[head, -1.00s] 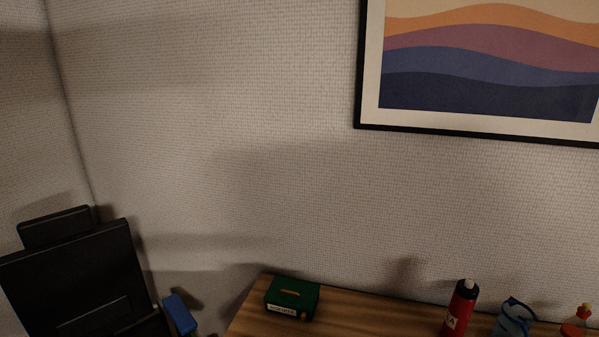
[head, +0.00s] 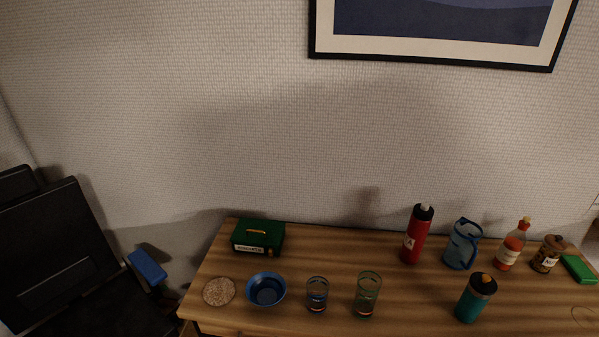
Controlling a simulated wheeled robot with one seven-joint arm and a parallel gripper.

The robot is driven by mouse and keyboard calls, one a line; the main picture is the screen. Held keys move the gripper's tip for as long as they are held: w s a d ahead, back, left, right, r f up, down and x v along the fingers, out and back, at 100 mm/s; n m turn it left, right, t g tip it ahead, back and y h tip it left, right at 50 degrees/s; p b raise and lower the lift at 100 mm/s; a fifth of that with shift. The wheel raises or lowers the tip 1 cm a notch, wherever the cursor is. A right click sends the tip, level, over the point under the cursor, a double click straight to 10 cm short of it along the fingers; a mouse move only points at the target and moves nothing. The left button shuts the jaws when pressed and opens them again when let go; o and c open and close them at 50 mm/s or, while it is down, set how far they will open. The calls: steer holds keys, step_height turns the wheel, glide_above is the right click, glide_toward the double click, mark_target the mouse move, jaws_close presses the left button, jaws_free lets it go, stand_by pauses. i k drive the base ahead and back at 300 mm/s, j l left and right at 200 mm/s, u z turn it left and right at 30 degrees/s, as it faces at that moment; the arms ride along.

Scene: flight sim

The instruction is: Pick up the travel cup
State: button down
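A teal cup with a dark lid and an orange top piece (head: 468,305) looks like the travel cup. It stands upright on the wooden table (head: 240,309) towards the front right. A taller red bottle with a dark cap (head: 415,240) stands upright behind it and to the left. My gripper is not in view.
Near the cup are a blue translucent pitcher (head: 461,246), a sauce bottle (head: 511,248), a jar (head: 547,255) and a green block (head: 578,268). Left are two glasses (head: 317,294) (head: 366,296), a blue bowl (head: 266,290), a cork coaster (head: 219,291) and a green box (head: 257,238).

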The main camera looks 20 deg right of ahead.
mark_target(470, 302)
steer(key=i+j, duration=0.1)
steer(key=j, duration=0.2)
steer(key=i+j, duration=0.1)
steer(key=j, duration=0.25)
steer(key=i+j, duration=0.1)
steer(key=j, duration=0.2)
steer(key=z, duration=0.45)
steer(key=j+z, duration=0.15)
steer(key=z, duration=0.7)
steer(key=j+z, duration=0.1)
steer(key=z, duration=0.8)
steer(key=k+j, duration=0.05)
